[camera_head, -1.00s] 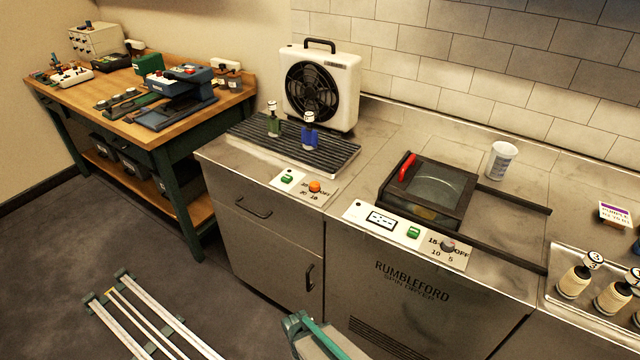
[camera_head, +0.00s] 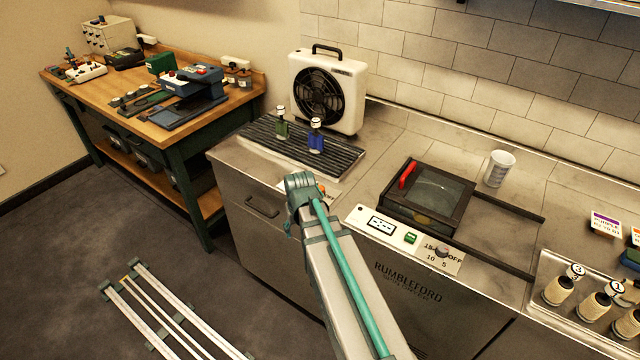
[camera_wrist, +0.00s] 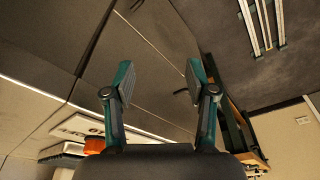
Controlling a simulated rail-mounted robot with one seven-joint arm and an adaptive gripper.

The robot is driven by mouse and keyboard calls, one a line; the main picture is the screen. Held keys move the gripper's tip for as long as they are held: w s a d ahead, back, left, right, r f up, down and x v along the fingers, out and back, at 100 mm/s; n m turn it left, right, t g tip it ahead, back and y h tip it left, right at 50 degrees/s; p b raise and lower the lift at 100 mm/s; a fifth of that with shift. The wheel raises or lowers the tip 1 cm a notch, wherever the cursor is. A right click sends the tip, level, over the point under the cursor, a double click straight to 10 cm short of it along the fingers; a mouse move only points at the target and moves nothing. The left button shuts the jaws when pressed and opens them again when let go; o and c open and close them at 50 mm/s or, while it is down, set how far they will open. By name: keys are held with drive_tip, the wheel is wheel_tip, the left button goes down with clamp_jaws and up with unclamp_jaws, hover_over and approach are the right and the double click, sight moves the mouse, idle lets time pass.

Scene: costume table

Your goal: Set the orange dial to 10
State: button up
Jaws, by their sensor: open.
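The orange dial (camera_head: 322,188) shows only as a small orange patch beside my teal arm joint in the head view. Its pointer and scale cannot be read now. In the wrist view, an orange round knob (camera_wrist: 95,145) on a pale panel (camera_wrist: 78,127) shows at the lower left, outside my left finger. My gripper (camera_wrist: 158,82) is open and empty, its two teal fingers spread wide. The cabinet's grey front lies beyond it. The gripper itself cannot be made out in the head view.
A ribbed rack (camera_head: 270,148) with a green and a blue bottle and a white fan (camera_head: 327,90) stand behind. The spin dryer panel (camera_head: 410,240) with a grey dial lies to the right. A wooden bench (camera_head: 150,115) stands left.

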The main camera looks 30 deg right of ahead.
drive_tip(key=m+t, duration=0.2)
approach(320, 188)
drive_tip(key=shift+h, duration=0.4)
drive_tip(key=shift+a+p+x, duration=0.15)
drive_tip(key=shift+p+x, duration=0.4)
drive_tip(key=shift+x, duration=0.9)
drive_tip(key=shift+a+p+x, duration=0.15)
drive_tip(key=shift+p+x, duration=0.35)
drive_tip(key=shift+x, duration=0.95)
drive_tip(key=shift+a+p+x, duration=0.15)
drive_tip(key=shift+p+x, duration=0.4)
drive_tip(key=shift+x, duration=0.85)
drive_tip(key=shift+d, duration=0.1)
clamp_jaws()
